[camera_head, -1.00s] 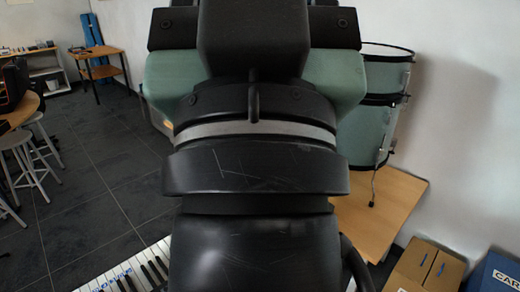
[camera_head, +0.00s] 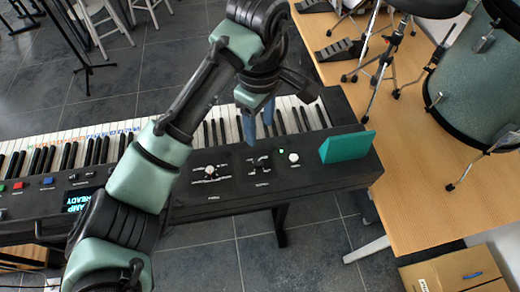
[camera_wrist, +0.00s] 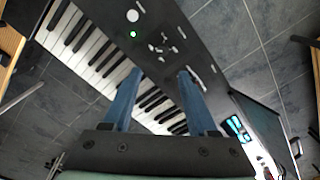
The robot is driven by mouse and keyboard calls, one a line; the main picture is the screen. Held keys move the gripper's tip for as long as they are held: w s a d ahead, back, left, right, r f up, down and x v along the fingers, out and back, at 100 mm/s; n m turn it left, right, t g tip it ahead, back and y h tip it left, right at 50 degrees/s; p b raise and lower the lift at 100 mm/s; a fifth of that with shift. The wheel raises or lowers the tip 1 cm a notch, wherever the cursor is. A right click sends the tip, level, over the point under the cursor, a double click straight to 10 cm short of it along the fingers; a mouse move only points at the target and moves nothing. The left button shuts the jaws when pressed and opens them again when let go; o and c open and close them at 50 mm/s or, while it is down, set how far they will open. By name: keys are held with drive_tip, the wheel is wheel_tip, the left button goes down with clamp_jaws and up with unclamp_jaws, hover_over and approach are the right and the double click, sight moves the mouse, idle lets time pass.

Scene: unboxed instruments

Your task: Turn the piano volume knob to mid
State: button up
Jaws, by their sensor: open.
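The piano is a long black keyboard (camera_head: 330,175) with a control panel in front of its keys; it also shows in the wrist view (camera_wrist: 190,60). A round knob (camera_head: 211,172) ringed by pale marks sits on the panel, left of a dark control (camera_head: 258,163) and a white round button (camera_head: 294,157). The labels are too small to read, so I cannot tell which control is volume. My gripper (camera_head: 259,124) is open and empty, above the keys and panel edge, to the right of the round knob. Its two blue fingers (camera_wrist: 160,76) are apart in the wrist view.
A teal block (camera_head: 346,147) stands on the piano's right end. A lit display (camera_head: 80,201) and coloured buttons are at the left. A wooden platform (camera_head: 415,190) with drum hardware lies to the right, with a cardboard box (camera_head: 450,272) below.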

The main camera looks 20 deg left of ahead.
sight(258, 162)
drive_tip(key=f, duration=0.4)
drive_tip(key=f+b, duration=0.1)
drive_tip(key=f, duration=0.8)
drive_tip(key=shift+s+a, duration=0.2)
drive_tip(key=shift+s, duration=0.05)
drive_tip(key=shift+c, duration=0.3)
drive_tip(key=shift+r, duration=0.1)
clamp_jaws()
